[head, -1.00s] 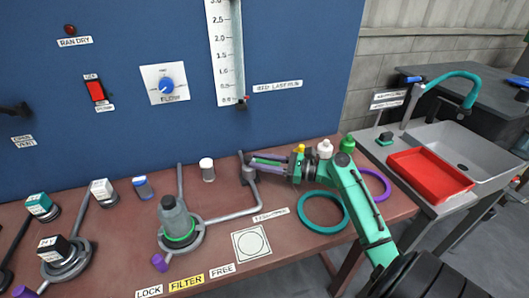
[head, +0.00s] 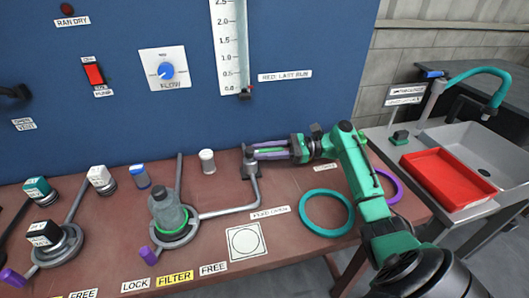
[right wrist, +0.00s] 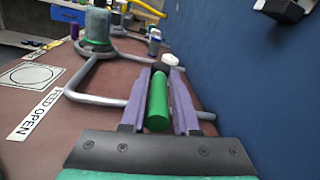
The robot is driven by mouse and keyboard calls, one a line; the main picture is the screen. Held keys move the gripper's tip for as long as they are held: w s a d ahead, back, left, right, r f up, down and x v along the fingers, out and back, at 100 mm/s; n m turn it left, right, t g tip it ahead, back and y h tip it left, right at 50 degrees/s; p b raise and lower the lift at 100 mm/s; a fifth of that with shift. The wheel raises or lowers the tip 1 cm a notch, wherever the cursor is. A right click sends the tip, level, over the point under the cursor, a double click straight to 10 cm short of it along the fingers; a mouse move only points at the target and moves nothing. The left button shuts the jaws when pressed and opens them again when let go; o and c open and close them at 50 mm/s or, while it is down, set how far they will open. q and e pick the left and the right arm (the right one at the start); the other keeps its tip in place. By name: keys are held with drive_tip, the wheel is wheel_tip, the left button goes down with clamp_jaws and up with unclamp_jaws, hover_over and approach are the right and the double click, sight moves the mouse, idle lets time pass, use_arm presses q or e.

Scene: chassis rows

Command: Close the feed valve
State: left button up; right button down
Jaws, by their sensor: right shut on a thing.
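The feed valve (head: 250,172) stands at the back of the brown bench, at the right end of a grey pipe. Its green lever (right wrist: 157,105) lies between the purple fingers of my right gripper (head: 262,151). The gripper reaches in from the right, low along the blue panel, and is shut on the lever. In the head view the lever points right, roughly along the panel, mostly covered by the fingers. The FEED OPEN label (right wrist: 34,115) lies on the bench in front of the pipe, away from the lever. My left gripper is not in view.
A filter bowl (head: 168,212) sits in a ring at the pipe's left end. A green ring (head: 326,213) and purple ring (head: 394,185) lie right of the valve. A white-capped jar (head: 207,161) stands left of it. A red tray (head: 447,180) is by the sink.

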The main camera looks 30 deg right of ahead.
drive_tip(key=shift+a+f, duration=0.15)
drive_tip(key=c, duration=1)
unclamp_jaws()
drive_tip(key=shift+o, duration=1.2)
drive_tip(key=shift+w+a, duration=0.15)
drive_tip(key=b+v, duration=0.3)
drive_tip(key=v, duration=1.1)
drive_tip(key=shift+w, duration=0.1)
drive_tip(key=shift+s+d, duration=0.2)
drive_tip(key=shift+d, duration=0.1)
